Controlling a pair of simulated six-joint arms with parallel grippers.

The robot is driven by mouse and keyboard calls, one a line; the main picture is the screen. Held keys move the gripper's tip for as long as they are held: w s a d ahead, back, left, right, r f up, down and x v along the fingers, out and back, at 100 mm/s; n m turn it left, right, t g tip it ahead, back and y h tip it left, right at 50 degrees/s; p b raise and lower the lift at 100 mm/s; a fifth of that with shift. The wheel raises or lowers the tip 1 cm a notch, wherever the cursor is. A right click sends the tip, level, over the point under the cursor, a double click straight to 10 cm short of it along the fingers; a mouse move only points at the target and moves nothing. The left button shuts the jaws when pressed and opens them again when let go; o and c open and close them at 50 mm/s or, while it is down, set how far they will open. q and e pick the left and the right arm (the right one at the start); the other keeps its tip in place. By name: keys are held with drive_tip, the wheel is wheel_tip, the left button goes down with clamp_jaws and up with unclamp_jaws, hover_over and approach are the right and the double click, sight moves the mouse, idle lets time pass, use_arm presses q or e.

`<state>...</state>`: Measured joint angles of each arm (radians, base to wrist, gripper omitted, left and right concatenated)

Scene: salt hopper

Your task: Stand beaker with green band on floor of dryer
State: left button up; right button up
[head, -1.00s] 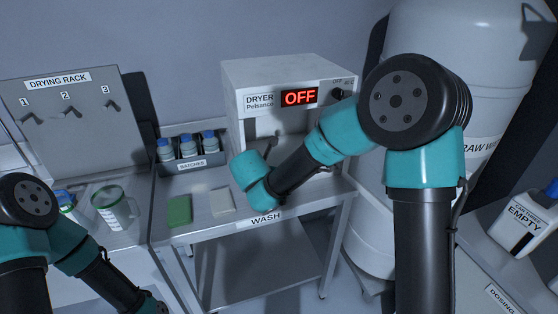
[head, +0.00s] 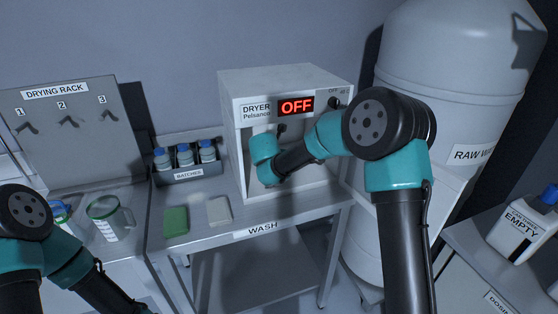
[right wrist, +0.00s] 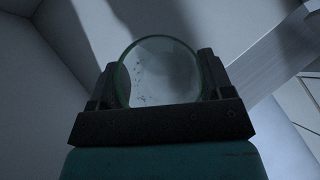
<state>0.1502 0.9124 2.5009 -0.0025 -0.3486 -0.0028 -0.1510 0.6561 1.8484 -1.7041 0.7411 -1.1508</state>
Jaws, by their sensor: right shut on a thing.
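The dryer (head: 238,160) is a white box with an open front and a red OFF display, standing on the wash table. My right arm reaches into its opening, and the arm hides part of the inside. In the right wrist view my right gripper (right wrist: 157,68) is shut on a clear round beaker (right wrist: 155,75) with a greenish edge, one finger on each side. In the head view the held beaker is hidden. My left gripper is outside the picture.
A green pad (head: 176,221) and a white pad (head: 219,210) lie on the wash table (head: 290,219). A batches tray (head: 188,176) holds blue-capped bottles. A green-rimmed jug (head: 108,218) stands at left below the drying rack (head: 70,130). A large tank (head: 440,75) stands at right.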

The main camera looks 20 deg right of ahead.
drive_tip(key=shift+w+d, duration=0.2)
drive_tip(key=shift+w, duration=0.15)
drive_tip(key=shift+w+d+f, duration=0.25)
drive_tip(key=shift+w+d, duration=0.1)
drive_tip(key=shift+w, duration=0.25)
drive_tip(key=shift+w+d+f, duration=0.2)
drive_tip(key=shift+w+d, duration=0.15)
drive_tip(key=shift+w, duration=0.2)
drive_tip(key=shift+f, duration=0.25)
drive_tip(key=shift+f, duration=0.2)
drive_tip(key=o, duration=0.9)
drive_tip(key=shift+o, duration=0.2)
drive_tip(key=shift+r, duration=0.1)
